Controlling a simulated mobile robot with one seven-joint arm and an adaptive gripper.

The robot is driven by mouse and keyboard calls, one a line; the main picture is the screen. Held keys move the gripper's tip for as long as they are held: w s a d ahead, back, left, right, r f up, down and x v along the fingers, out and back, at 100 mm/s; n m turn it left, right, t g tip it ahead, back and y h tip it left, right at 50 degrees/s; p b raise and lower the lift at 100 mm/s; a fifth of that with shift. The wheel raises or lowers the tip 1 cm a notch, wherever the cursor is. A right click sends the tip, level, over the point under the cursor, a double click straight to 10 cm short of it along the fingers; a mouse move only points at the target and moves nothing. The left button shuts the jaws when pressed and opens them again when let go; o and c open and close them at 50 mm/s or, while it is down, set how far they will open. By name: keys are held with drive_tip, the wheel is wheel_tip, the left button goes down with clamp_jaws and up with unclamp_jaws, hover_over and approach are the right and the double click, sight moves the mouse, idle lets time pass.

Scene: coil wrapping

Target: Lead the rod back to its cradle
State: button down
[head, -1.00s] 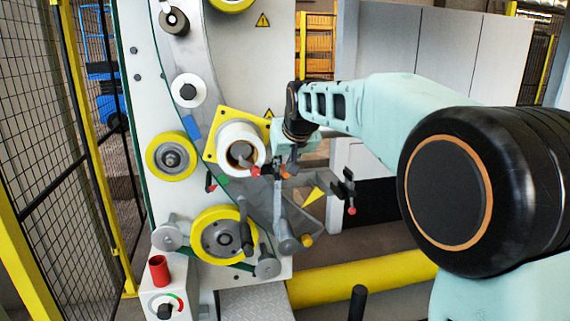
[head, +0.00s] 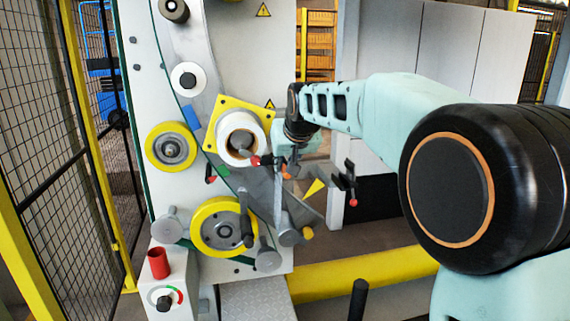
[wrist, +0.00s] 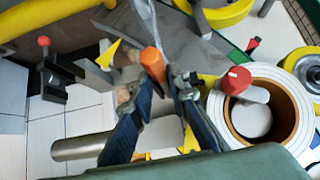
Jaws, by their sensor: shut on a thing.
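My gripper (head: 284,172) is in front of the machine, just right of the white roll. In the wrist view its dark fingers (wrist: 158,82) are closed around an orange-tipped piece (wrist: 152,62), which I take to be the rod's end. The orange tip also shows in the head view (head: 287,170). The fingers hide much of the rod. A thin light-grey bar (head: 278,195) runs down beside the gripper. A black forked bracket with a red knob (head: 350,182), probably the cradle, stands apart to the right; the wrist view shows it at left (wrist: 58,80).
The white roll (head: 240,138) on a yellow plate, with a red-tipped pin, is close left of my gripper. A yellow barrier (head: 370,272) runs low at right. Mesh fencing (head: 40,130) stands at left.

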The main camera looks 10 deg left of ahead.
drive_tip(key=c, duration=1.8)
unclamp_jaws()
drive_tip(key=shift+o, duration=0.2)
drive_tip(key=shift+r, duration=0.1)
